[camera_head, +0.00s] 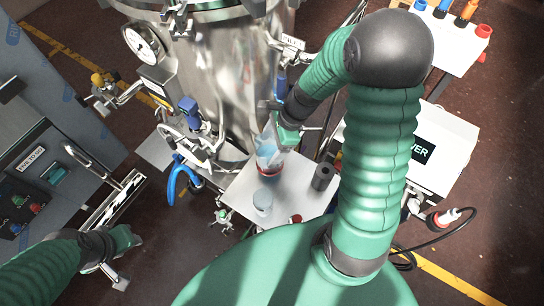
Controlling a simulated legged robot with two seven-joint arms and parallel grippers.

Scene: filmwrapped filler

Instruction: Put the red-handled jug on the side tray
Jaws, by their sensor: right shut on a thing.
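A clear, bluish jug (267,152) with red near its lower end is in the middle of the view, in front of the steel vessel. My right gripper (282,133) reaches down from the upper right and is shut on the jug's upper right side. Its fingers are small and partly hidden. A pale flat tray (238,196) lies below the jug; I cannot tell whether the jug touches it. My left gripper (122,240) is at the lower left, away from the jug; its fingers do not show clearly.
A clear cup (262,202) and a dark hollow cylinder (322,176) stand on the tray, with a small red item (295,218) at its front. The steel vessel (235,75) rises behind. A control cabinet (45,165) stands left, a white box (445,150) right.

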